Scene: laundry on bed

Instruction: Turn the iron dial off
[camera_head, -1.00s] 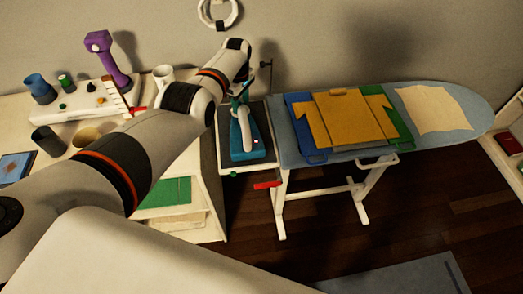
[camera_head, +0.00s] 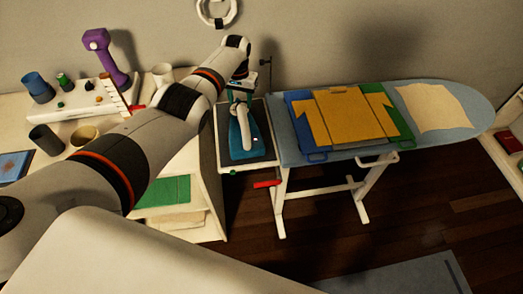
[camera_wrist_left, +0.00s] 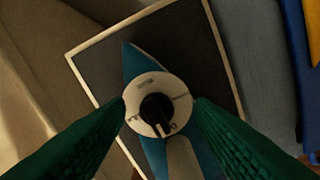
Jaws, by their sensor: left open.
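The blue iron (camera_head: 245,153) with a pale handle lies on the dark rest pad (camera_head: 262,147) at the left end of the ironing board. Its dial (camera_wrist_left: 146,86) has a white face with marks and a black knob (camera_wrist_left: 155,106). The knob's white pointer line faces the bottom of the wrist view, near a mark on the face. My left gripper (camera_wrist_left: 161,102) is open, with its green fingers on either side of the dial and apart from the black knob. In the head view the left gripper (camera_head: 241,88) is above the iron's far end. My right gripper is not in view.
The ironing board (camera_head: 455,94) holds a folding board with a yellow shirt (camera_head: 350,115) and a cream cloth (camera_head: 433,107). A table at left carries a purple steamer (camera_head: 110,55), cups and a white mug (camera_head: 162,73). A red lever (camera_head: 267,184) sticks out below the rest.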

